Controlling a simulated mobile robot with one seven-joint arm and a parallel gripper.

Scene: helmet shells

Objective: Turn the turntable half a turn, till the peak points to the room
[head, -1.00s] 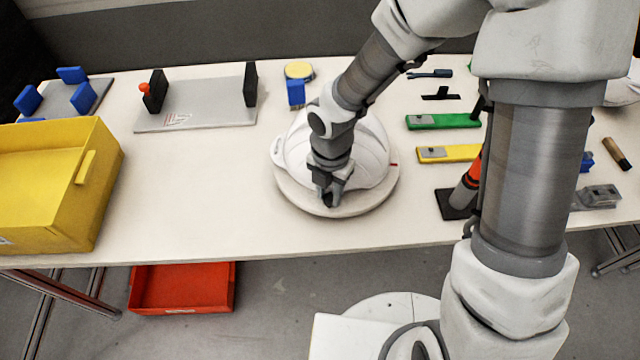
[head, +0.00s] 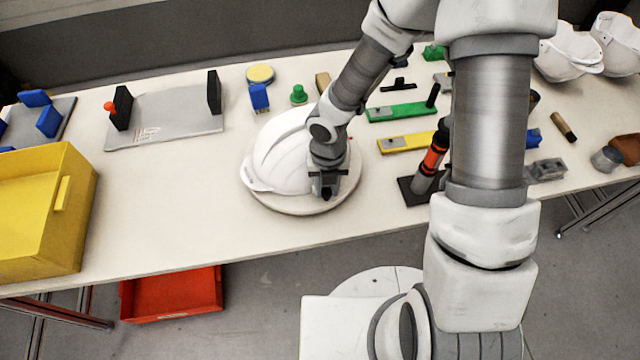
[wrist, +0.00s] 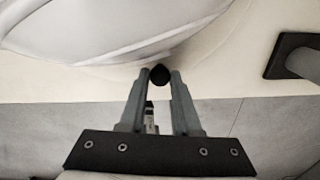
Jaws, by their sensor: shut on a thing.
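The white helmet shell (head: 280,150) sits on the round pale turntable (head: 290,207) near the table's front edge. Its peak (head: 262,184) points to the lower left in the head view, partly toward the front edge. My gripper (head: 327,192) is at the turntable's front right rim. In the wrist view my gripper (wrist: 160,80) is shut on a small black knob (wrist: 160,74) at the rim. The shell's edge (wrist: 110,50) lies just beyond the fingers. My forearm hides the right part of the shell.
A dark-based stand with an orange-banded post (head: 432,160) is close right of the turntable. Yellow (head: 405,144) and green (head: 400,112) fixtures lie behind it. A yellow bin (head: 45,215) stands at the left. The table between bin and turntable is clear.

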